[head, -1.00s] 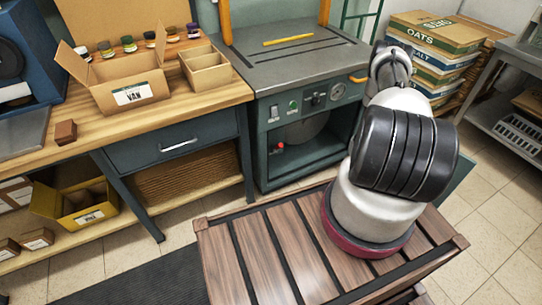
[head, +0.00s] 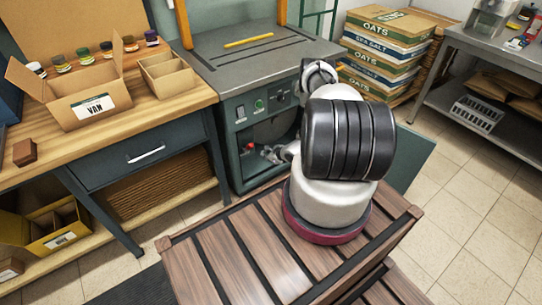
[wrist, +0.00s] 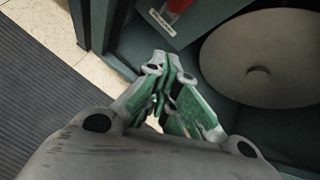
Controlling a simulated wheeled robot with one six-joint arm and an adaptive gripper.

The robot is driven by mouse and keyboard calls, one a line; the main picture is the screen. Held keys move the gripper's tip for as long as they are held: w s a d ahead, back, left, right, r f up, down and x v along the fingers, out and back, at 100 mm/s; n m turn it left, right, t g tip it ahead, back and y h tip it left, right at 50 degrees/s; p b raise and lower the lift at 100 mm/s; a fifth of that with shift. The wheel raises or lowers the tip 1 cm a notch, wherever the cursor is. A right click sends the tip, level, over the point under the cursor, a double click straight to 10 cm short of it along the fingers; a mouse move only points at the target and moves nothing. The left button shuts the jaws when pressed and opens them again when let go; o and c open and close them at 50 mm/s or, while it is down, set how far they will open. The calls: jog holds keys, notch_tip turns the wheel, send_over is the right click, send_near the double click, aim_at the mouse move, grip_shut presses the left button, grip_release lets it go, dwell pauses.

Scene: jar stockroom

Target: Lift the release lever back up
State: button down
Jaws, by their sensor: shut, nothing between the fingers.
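The release lever shows as a small red knob (head: 250,146) inside the open front bay of the green machine (head: 262,106). In the wrist view a red part (wrist: 178,5) is cut off by the top edge, above a small white label. My gripper (wrist: 166,62) is shut and empty, with its green-padded fingers together, just below and left of the red part and apart from it in the picture. In the head view my gripper (head: 270,153) is small, low in the bay just right of the knob; I cannot tell there whether they touch.
A round grey disc (wrist: 262,60) stands in the bay, right of my fingers. The bay's side wall (wrist: 104,25) is close on the left. A workbench (head: 120,125) with an open carton (head: 82,98) adjoins the machine. Stacked boxes (head: 386,50) stand at the right.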

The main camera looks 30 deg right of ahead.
aim_at(248, 148)
jog(key=shift+w+a+r, duration=0.15)
jog(key=shift+w+a, duration=0.2)
jog(key=shift+w, duration=0.35)
jog(key=shift+w+a+r, duration=0.15)
jog(key=shift+w+a, duration=0.2)
jog(key=shift+w, duration=0.3)
jog(key=shift+w+a+r, duration=0.15)
jog(key=shift+w+a, duration=0.2)
jog(key=shift+w, duration=0.35)
jog(key=shift+w, duration=0.1)
jog(key=shift+w+r+g, duration=0.1)
jog(key=shift+r+g, duration=0.2)
